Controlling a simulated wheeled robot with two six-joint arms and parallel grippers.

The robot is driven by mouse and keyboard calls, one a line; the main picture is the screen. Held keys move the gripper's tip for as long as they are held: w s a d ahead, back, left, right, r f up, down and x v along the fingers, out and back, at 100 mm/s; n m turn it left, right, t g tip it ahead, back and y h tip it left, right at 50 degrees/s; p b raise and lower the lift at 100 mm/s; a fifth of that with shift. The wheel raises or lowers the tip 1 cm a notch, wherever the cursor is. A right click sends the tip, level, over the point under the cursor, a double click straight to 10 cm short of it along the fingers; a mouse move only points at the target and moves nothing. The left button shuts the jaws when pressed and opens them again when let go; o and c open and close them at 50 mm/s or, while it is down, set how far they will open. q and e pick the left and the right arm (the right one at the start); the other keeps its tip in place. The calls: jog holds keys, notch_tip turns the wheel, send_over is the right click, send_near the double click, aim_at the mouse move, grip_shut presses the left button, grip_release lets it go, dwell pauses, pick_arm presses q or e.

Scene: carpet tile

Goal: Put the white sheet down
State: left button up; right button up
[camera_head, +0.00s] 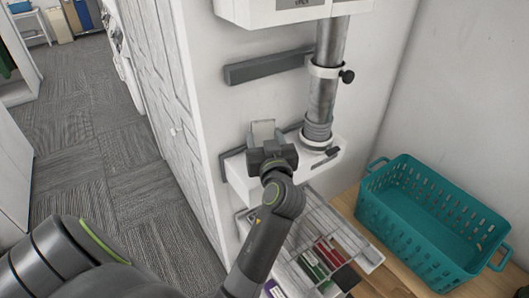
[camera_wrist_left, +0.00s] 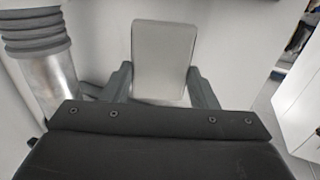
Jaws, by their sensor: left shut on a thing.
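The white sheet (camera_head: 263,129) is a small pale upright panel with rounded corners. My left gripper (camera_head: 264,142) is shut on it, and the sheet stands up beyond the fingertips. In the left wrist view the sheet (camera_wrist_left: 163,58) sits between the two grey fingers (camera_wrist_left: 160,85), and its lower edge is partly hidden behind the dark gripper body. In the head view the gripper is in front of the wall, over a white ledge (camera_head: 238,178). I cannot tell whether the sheet touches anything but the fingers. My right gripper is not in view.
A metal pipe (camera_head: 323,92) rises from the white ledge, just right of the gripper. Below is a wire rack (camera_head: 318,222) with red and green items. A teal basket (camera_head: 430,222) stands on a wooden surface (camera_head: 345,200) at right. Carpet floor (camera_head: 120,190) lies at left.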

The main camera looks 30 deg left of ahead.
pick_arm(q)
notch_tip(320, 180, down, 4)
jog(key=shift+f, duration=0.15)
dwell(0.3)
jog(key=shift+f+b, duration=0.2)
jog(key=shift+b, duration=0.1)
jog(key=o, duration=0.9)
jog(key=shift+r, duration=0.1)
jog(key=shift+o, duration=0.2)
